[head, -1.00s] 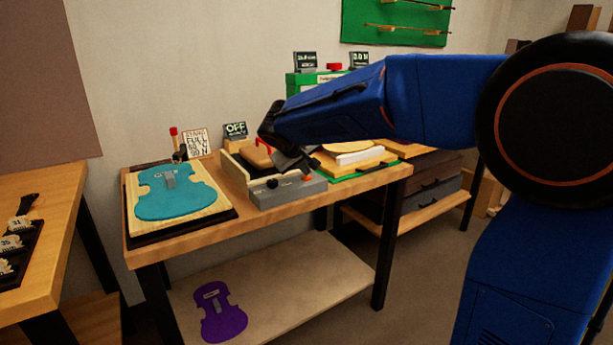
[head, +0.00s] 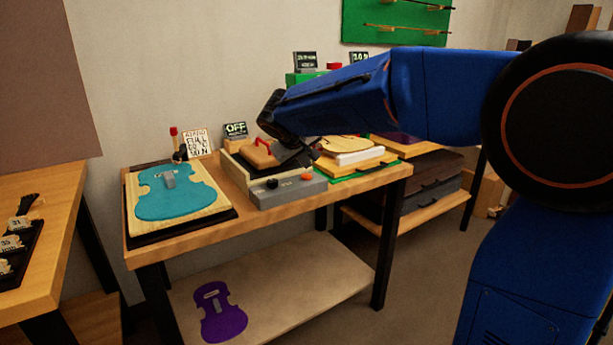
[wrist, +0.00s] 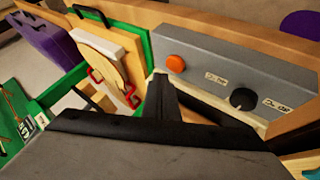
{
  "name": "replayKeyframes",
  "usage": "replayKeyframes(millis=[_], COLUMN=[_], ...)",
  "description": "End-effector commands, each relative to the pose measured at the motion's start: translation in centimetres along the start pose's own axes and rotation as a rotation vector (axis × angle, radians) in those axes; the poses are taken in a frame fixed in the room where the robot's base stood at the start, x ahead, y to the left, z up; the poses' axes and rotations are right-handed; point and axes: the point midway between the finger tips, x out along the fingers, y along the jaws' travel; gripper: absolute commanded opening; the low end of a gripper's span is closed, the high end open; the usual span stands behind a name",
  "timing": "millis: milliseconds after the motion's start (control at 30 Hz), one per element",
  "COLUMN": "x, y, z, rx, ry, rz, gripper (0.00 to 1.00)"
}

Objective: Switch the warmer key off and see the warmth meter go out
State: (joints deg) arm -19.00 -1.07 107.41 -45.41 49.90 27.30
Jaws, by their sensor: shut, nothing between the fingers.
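The grey control box (head: 290,191) sits at the bench's front edge. It carries a black knob (head: 272,184) and an orange button (head: 306,177). The wrist view shows the orange button (wrist: 175,64) and the black knob (wrist: 242,99), each beside a small label too blurred to read. I cannot tell which is the warmer key. A small dark display (head: 236,130) behind reads OFF. My gripper (head: 314,158) is shut and empty, above and behind the box, apart from both controls. Its dark fingers (wrist: 163,82) also show in the wrist view.
A teal violin-shaped plate (head: 178,192) lies on a pale board at left. A tray with a wooden block and red handle (head: 264,146) stands behind the box. Stacked boards with a violin plate (head: 345,145) are at right. The lower shelf holds a purple violin shape (head: 219,312).

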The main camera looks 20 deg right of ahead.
Motion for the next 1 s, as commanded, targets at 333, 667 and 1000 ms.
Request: replayKeyframes(millis=[333, 667, 1000], x=[-2.0, -3.2, -3.4], y=[1.5, 2.3, 2.6], z=[-1.5, -2.4, -1.7], rx=[0.000, 0.000, 0.004], ry=[0.001, 0.000, -0.005], rz=[0.000, 0.000, -0.004], gripper=[0.00, 0.00, 0.00])
